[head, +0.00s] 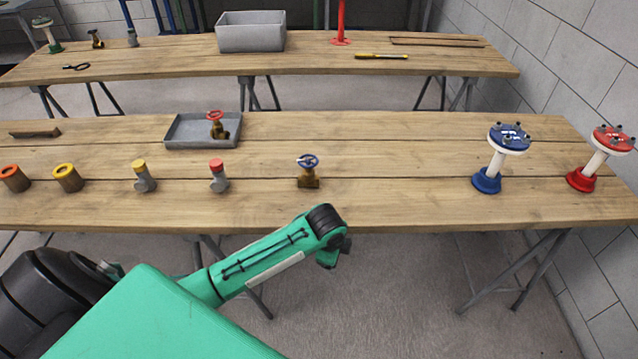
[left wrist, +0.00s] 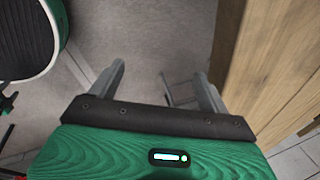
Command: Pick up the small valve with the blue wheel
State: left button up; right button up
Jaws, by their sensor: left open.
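The small valve with the blue wheel (head: 308,172) stands upright on the near wooden table, close to its front edge and around the middle, with a brass-coloured body. My left arm comes in from the left in the head view and ends in front of the table, below and slightly right of the valve. Its fingers cannot be made out there. In the left wrist view my left gripper (left wrist: 160,85) is open and empty, with floor between its two grey fingers. The valve is not in the left wrist view. My right gripper is not in view.
A grey tray (head: 180,131) with a red-wheeled valve (head: 216,124) lies behind and left. Several capped fittings stand left along the table. Blue (head: 487,181) and red (head: 581,181) stands are at right. The table edge (left wrist: 285,75) runs along the wrist view's right side.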

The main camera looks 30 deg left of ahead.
pick_arm(q)
notch_tip(320, 180, up, 4)
jog(key=w+m, duration=0.2)
jog(key=m+y, duration=0.4)
jog(key=m, duration=0.4)
send_near(307, 162)
jog(key=shift+g, duration=0.4)
jog(key=x, duration=0.5)
jog(key=p+x, duration=0.1)
jog(key=x, duration=0.2)
jog(key=shift+w+f, duration=0.25)
jog(key=shift+w, duration=0.1)
jog(key=x, duration=0.2)
jog(key=p+x, duration=0.1)
jog(key=x, duration=0.2)
jog(key=shift+w+d, duration=0.2)
jog(key=shift+w, duration=0.15)
jog(key=shift+a+f, duration=0.1)
jog(key=shift+f, duration=0.1)
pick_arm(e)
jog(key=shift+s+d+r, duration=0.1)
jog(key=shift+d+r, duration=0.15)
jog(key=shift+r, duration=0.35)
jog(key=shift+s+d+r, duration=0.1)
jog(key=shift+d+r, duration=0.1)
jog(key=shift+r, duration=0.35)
pick_arm(q)
jog(key=shift+c, duration=0.2)
jog(key=shift+w, duration=0.1)
jog(key=c, duration=1.4)
